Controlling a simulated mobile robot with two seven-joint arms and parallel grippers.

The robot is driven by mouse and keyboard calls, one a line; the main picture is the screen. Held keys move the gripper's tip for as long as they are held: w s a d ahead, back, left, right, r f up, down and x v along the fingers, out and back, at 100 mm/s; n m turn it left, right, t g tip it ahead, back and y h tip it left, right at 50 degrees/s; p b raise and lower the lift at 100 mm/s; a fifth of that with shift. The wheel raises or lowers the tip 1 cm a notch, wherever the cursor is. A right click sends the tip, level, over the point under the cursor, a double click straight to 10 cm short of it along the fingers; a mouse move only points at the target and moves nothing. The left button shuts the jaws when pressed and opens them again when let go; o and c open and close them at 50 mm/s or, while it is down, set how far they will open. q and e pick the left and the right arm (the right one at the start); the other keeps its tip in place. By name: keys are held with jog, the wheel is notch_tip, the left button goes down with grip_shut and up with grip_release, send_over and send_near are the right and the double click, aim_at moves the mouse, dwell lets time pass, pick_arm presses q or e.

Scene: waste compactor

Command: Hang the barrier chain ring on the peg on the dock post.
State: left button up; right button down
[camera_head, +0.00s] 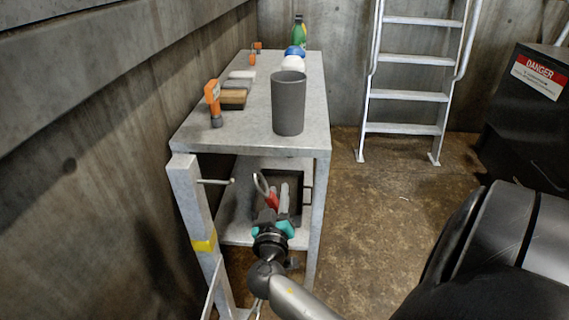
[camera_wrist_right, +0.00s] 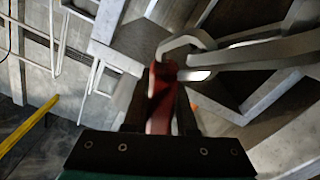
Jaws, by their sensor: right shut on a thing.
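The grey dock post (camera_head: 190,205) with a yellow band stands at the left in the head view. Its thin peg (camera_head: 215,181) sticks out to the right near the top. My right gripper (camera_head: 277,205) is shut on a red piece (camera_head: 272,199) at the barrier chain ring (camera_head: 260,184). The ring stands above the fingers, to the right of the peg's tip in the picture; its depth relative to the peg is unclear. In the right wrist view the red piece (camera_wrist_right: 161,100) sits between the fingers, with a metal loop (camera_wrist_right: 184,44) beside its top. My left gripper is not in view.
A grey metal table (camera_head: 253,128) stands behind the post, holding a dark cylinder (camera_head: 288,103), an orange tool (camera_head: 213,98), blocks and bottles. A lower shelf (camera_head: 237,232) is under it. A ladder (camera_head: 405,95) stands at the back. The floor (camera_head: 385,210) right of the table is clear.

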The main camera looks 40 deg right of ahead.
pick_arm(q)
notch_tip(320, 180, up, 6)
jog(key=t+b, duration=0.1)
jog(key=b, duration=0.2)
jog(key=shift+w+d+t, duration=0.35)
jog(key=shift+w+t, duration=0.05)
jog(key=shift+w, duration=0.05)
pick_arm(e)
jog(key=w+a+f, duration=0.1)
jog(key=w+a, duration=0.4)
jog(key=w, duration=0.1)
jog(key=shift+f, duration=0.25)
dwell(0.4)
dwell(0.4)
jog(key=c, duration=0.6)
grip_release()
jog(key=shift+c, duration=0.2)
jog(key=shift+s+a+f, duration=0.1)
